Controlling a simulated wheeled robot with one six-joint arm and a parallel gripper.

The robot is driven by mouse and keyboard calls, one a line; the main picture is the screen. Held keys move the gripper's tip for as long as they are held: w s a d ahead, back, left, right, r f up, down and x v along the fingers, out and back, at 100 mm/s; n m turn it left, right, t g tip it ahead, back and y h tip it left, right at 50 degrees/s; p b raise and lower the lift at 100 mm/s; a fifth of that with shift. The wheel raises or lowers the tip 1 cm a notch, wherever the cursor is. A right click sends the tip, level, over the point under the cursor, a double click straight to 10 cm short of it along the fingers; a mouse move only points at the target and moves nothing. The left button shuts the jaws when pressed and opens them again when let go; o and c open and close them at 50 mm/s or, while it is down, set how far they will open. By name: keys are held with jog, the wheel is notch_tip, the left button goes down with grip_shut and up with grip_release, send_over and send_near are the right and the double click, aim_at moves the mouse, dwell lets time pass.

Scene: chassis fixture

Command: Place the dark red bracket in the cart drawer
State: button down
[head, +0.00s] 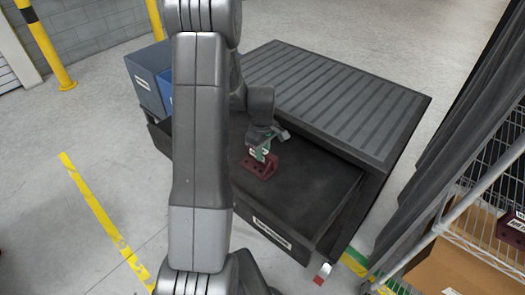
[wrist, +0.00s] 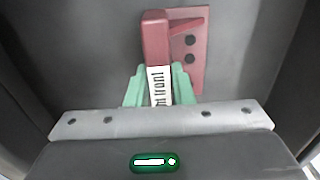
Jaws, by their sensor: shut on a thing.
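The dark red bracket (head: 261,165) is in the open drawer (head: 304,198) of the cart, in the head view. In the wrist view the bracket (wrist: 189,50) has a white label and two dark holes in its plate. My gripper (head: 264,151) has green fingers shut on the bracket; the fingers (wrist: 160,88) sit on either side of its labelled part. The bracket is low over the drawer floor; I cannot tell whether it touches. My arm hides the drawer's left part.
The cart's ribbed grey top (head: 335,95) lies behind the drawer. Blue bins (head: 150,80) stand at the left. A wire shelf with a cardboard box (head: 455,270) and another dark red part (head: 513,228) is at the right. The drawer floor right of the bracket is clear.

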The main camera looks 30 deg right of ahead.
jog(key=c, duration=1.3)
grip_release()
jog(key=shift+o, duration=0.2)
notch_tip(320, 180, up, 12)
jog(key=shift+r, duration=0.1)
